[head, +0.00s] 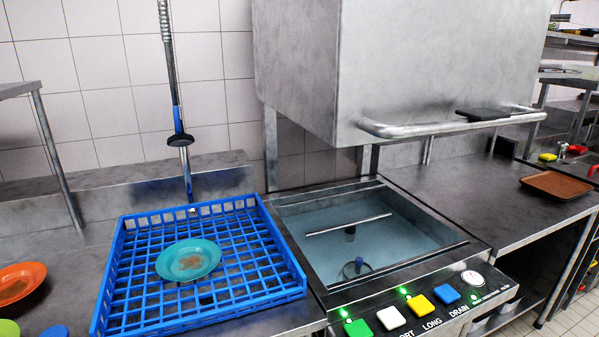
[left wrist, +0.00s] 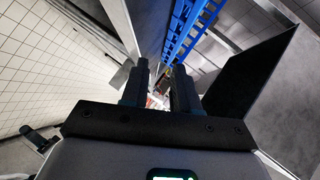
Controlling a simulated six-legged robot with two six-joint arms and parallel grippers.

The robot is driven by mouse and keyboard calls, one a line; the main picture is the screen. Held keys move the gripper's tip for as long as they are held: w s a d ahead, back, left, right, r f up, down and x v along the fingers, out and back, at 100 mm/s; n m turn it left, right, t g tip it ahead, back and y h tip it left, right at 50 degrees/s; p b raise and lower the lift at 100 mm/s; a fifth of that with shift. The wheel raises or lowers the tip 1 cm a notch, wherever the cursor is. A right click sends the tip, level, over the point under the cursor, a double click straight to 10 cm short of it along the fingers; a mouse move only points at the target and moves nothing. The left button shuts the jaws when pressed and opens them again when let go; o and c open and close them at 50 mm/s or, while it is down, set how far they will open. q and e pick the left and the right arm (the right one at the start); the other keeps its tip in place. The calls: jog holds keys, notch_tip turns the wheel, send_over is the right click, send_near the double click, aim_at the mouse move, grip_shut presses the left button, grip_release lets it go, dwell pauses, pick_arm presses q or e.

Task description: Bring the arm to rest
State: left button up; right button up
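My left gripper (left wrist: 161,76) shows only in the left wrist view. Its two dark fingers stand apart, with no held thing visible between them. The blue rack (left wrist: 186,28) appears beyond the fingers at the top of that view. Neither of my arms shows in the head view, and my right gripper is in neither view.
In the head view, the blue rack (head: 112,290) on the counter holds a teal plate (head: 190,260) with a brown stain. An orange plate (head: 20,281) lies to its left. The dishwasher hood (head: 320,70) is raised above the open basin (head: 330,250). A brown tray (head: 558,185) lies at right.

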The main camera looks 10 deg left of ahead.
pick_arm(q)
jog(key=s+d+f+n+g+h, duration=0.25)
jog(key=d+f+n+g, duration=0.4)
jog(key=d+f, duration=1.2)
jog(key=s+d+f+n+g+y, duration=0.2)
jog(key=s+f+n+g, duration=0.4)
jog(key=s+n, duration=0.6)
jog(key=shift+s+f+n+y, duration=0.4)
jog(key=shift+f+n+y, duration=0.15)
jog(key=shift+n+y, duration=0.3)
